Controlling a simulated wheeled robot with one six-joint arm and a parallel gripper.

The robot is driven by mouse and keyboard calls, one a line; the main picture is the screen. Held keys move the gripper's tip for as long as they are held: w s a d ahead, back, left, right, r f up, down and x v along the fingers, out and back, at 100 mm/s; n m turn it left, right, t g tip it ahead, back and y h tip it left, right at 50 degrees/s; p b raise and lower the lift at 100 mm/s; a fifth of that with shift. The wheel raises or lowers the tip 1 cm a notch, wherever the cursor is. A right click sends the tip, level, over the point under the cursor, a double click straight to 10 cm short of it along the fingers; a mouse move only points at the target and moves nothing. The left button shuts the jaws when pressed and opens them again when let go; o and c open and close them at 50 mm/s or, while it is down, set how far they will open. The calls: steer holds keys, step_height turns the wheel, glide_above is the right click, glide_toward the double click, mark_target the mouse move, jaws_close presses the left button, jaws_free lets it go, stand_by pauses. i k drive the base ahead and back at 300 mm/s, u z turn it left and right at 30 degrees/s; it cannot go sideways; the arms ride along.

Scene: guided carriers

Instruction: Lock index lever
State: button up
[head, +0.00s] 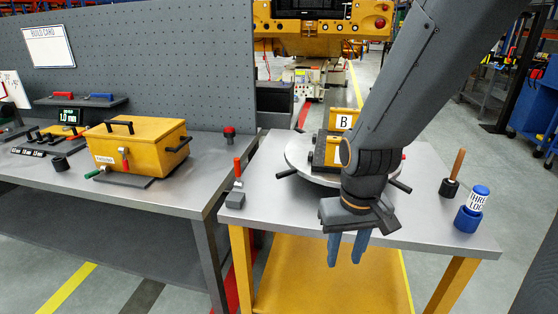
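My gripper (346,260) hangs in front of the round turntable, over the front part of the cart's grey top. Its two blue fingers point down, apart, with nothing between them. A small upright lever with a red grip (237,168) stands on a grey block at the left of the cart top, apart from my gripper. It may be the index lever; no label shows. The pale turntable (298,155) has black handles around its rim and yellow blocks on top, one marked B (343,121). My arm hides its right part.
At the cart's right stand a wooden-handled tool (457,165) in a black base and a blue-capped thread-lock bottle (478,197) in a blue holder. A bench (185,184) with a yellow box (137,145) is at left.

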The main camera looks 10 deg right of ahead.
mark_target(239, 184)
steer(key=u, duration=2.15)
steer(key=i, duration=4.25)
steer(key=z, duration=4.95)
steer(key=i, duration=0.35)
steer(key=u, duration=0.15)
